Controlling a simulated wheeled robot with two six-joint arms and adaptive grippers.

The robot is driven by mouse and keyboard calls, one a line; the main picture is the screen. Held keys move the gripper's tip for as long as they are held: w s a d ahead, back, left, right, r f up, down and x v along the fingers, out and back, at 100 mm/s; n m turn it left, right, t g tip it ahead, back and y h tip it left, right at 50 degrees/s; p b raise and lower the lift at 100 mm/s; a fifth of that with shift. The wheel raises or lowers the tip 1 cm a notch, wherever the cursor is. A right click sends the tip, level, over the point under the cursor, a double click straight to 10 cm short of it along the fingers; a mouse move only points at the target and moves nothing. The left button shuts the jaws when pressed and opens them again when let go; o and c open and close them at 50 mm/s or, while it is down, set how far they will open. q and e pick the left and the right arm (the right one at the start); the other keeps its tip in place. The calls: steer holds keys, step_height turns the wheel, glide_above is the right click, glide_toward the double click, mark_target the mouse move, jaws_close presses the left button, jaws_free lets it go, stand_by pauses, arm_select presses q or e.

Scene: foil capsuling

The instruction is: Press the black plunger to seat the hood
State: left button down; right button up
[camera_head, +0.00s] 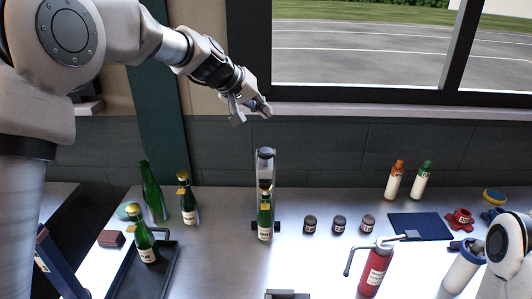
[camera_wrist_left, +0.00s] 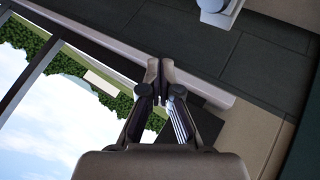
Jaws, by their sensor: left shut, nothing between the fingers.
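The upright capsuling stand (camera_head: 275,170) is at the back middle of the table in the head view. The black plunger (camera_head: 265,152) shows at its top. A green bottle (camera_head: 265,222) stands in the stand, with a gold hood (camera_head: 265,189) at its neck below the plunger. My left gripper (camera_head: 254,112) is above and slightly left of the plunger, clear of it. In the left wrist view its fingertips (camera_wrist_left: 160,72) are together and hold nothing.
Green bottles (camera_head: 189,202) stand left, one on a black tray (camera_head: 120,284). Several dark jars (camera_head: 339,224) are right of the stand. A red canister (camera_head: 375,271) stands in front, a white one (camera_head: 463,271) near my right arm. The wall and window are behind.

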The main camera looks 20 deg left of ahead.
mark_target(263, 151)
arm_select(q)
step_height(263, 151, down, 8)
steer(key=b, duration=0.6)
steer(key=shift+r, duration=0.1)
stand_by(0.9)
steer(key=shift+f+b, duration=0.35)
steer(key=shift+f, duration=0.05)
